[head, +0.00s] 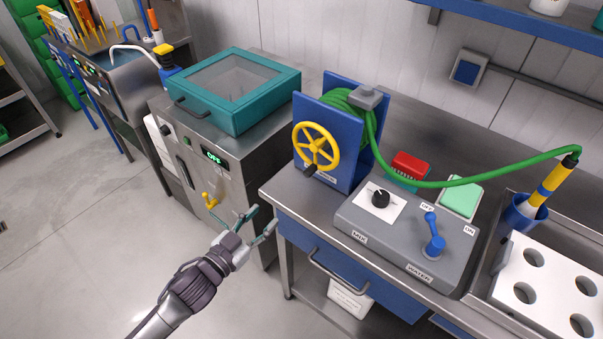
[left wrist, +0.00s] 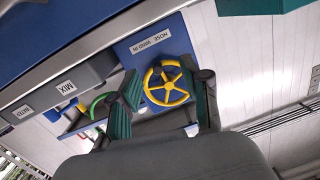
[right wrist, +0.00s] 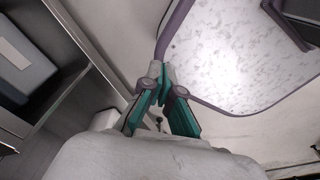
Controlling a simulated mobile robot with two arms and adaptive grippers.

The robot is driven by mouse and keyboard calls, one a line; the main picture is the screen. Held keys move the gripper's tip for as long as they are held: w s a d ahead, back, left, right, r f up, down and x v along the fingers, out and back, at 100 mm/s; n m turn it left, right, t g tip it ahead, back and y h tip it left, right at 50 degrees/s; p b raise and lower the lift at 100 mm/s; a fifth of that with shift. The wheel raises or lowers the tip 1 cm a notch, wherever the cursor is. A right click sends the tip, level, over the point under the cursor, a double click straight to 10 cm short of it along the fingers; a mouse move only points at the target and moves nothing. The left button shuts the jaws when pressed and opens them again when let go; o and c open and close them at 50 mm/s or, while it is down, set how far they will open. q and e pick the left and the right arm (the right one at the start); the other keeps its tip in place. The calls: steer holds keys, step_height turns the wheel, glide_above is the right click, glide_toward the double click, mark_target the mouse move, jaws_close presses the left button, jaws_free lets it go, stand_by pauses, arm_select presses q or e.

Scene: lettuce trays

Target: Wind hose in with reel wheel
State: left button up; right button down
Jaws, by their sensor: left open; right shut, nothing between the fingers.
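The yellow reel wheel (head: 316,147) is on the front of the blue reel stand (head: 343,172), with a dark handle at its lower edge.
A grey control box (head: 405,235) with a black knob and blue lever stands right of the reel. A teal-lidded machine (head: 235,90) is at left. A white tray with holes (head: 545,265) lies at right. Floor is clear at lower left.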

arm_select(q)
steer(key=m+h, duration=0.1)
steer(key=h, duration=0.1)
glide_toward(306, 175)
steer(key=p+x, duration=0.2)
steer(key=x, duration=0.6)
steer(key=shift+w+d, duration=0.5)
steer(key=shift+w, duration=0.15)
arm_select(e)
steer(key=shift+s+r, duration=0.1)
steer(key=shift+r, duration=0.75)
arm_select(q)
steer(key=c, duration=0.8)
jaws_close()
arm_select(e)
steer(key=shift+d, duration=0.4)
